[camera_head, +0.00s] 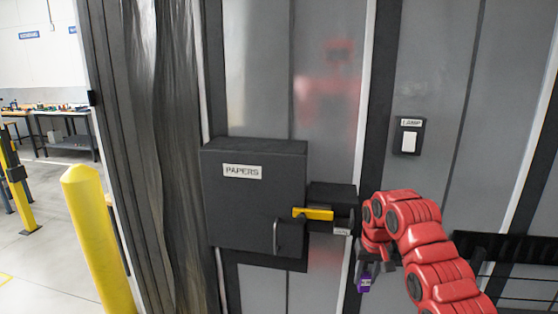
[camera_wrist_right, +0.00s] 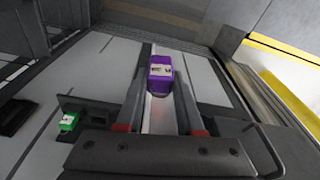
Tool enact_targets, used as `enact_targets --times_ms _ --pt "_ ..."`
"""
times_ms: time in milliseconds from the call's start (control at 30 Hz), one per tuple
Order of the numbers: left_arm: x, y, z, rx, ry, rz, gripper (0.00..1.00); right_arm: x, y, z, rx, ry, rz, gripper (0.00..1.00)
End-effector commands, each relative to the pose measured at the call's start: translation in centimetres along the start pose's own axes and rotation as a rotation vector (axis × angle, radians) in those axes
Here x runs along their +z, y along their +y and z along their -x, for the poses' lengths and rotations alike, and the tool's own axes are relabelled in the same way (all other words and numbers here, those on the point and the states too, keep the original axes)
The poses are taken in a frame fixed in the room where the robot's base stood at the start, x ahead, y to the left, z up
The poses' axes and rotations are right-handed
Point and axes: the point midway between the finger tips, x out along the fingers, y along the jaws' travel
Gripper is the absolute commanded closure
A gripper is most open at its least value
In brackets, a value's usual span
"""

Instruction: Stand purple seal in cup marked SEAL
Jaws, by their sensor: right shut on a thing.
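The purple seal (camera_head: 364,284) hangs at the end of my right gripper (camera_head: 366,266) in the head view, low and right of the middle. In the right wrist view the purple seal (camera_wrist_right: 160,72), with a small white label, sits between the two fingers of my right gripper (camera_wrist_right: 161,92), which is shut on it. I cannot make out a cup marked SEAL in either view. My left gripper is not in view.
A dark box marked PAPERS (camera_head: 228,215) has a vertical handle. Beside it is a small dark box (camera_head: 333,193) with a yellow bar (camera_head: 314,214) across its front. A switch marked LAMP (camera_head: 408,141) is on the wall. A yellow post (camera_head: 97,235) stands left.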

Motion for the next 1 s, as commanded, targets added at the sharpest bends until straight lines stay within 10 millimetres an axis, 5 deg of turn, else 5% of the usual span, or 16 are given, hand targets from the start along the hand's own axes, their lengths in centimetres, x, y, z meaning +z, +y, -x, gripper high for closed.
enact_targets --times_ms 100,300,1000 --pt "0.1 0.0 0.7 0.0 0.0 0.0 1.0 1.4 -2.8 -0.8 0.002 -0.005 0.027 1.0" --pt "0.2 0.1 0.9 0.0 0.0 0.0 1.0 2.9 -5.3 -1.3 0.004 -0.012 0.047 1.0" --pt "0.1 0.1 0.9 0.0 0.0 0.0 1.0 3.0 -5.6 -1.4 0.001 -0.012 0.049 1.0"
